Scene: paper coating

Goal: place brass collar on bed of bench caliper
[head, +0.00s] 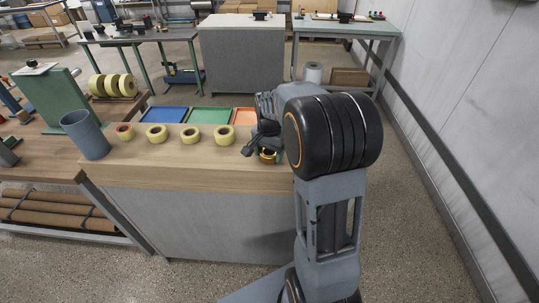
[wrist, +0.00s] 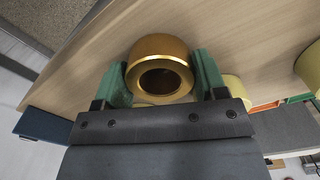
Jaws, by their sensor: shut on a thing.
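The brass collar (wrist: 160,46) is a gold ring with an open bore, between the green finger pads of my gripper (wrist: 161,78) in the wrist view. The pads press on its two sides. In the head view a small part of the collar (head: 268,155) shows under my gripper (head: 265,145), at the right end of the wooden counter. I cannot tell whether it touches the counter. I cannot make out the bench caliper for certain; small dark devices stand on the back tables.
A green upright (head: 50,97) stands left. A wall is right; floor between is open.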

